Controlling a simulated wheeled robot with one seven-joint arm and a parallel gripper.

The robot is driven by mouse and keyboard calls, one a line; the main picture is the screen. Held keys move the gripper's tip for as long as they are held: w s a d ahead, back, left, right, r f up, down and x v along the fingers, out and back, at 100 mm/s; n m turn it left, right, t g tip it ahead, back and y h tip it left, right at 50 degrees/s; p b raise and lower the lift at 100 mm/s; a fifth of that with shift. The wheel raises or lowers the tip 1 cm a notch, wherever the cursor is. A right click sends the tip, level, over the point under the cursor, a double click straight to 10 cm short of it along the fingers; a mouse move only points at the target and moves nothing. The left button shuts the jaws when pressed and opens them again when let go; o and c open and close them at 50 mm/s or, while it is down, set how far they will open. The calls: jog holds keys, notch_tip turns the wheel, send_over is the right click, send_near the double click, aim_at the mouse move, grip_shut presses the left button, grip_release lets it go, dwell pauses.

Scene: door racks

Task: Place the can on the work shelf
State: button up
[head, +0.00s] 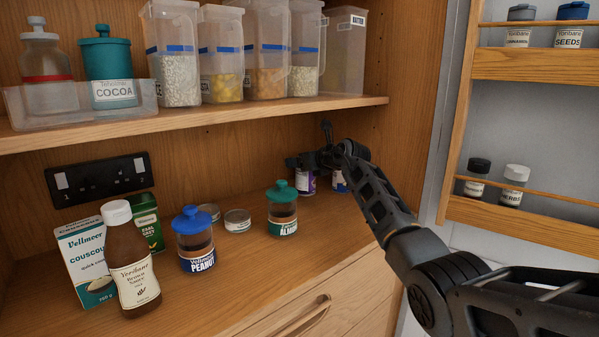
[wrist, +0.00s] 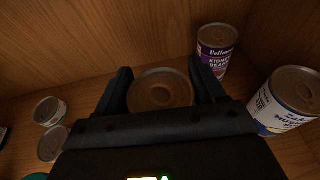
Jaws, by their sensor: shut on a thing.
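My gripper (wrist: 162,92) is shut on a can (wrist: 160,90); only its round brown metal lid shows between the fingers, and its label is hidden. In the head view my gripper (head: 312,160) is at the back right of the lower wooden surface, likely the work shelf (head: 225,290), under the upper shelf. I cannot make out the held can there, nor whether it touches the surface. A purple kidney beans can (wrist: 216,50) stands beyond it to the right in the wrist view. A white and blue can (wrist: 285,103) stands further right.
Two flat tins (head: 237,220) and an almond jar (head: 283,208) stand left of my gripper in the head view. A peanut jar (head: 196,240), brown sauce bottle (head: 131,262) and couscous box (head: 86,262) stand further left. The upper shelf (head: 200,120) overhangs. The front surface is clear.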

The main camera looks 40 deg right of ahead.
jog(key=shift+w+f, duration=0.4)
jog(key=shift+f, duration=0.45)
jog(key=shift+w+f, duration=0.4)
jog(key=shift+f, duration=0.45)
jog(key=shift+f, duration=0.15)
jog(key=o, duration=1.3)
jog(key=shift+c, duration=0.2)
jog(key=shift+s+r, duration=0.3)
jog(key=shift+s, duration=0.35)
jog(key=p+v, duration=0.1)
jog(key=v, duration=0.9)
jog(key=shift+s, duration=0.3)
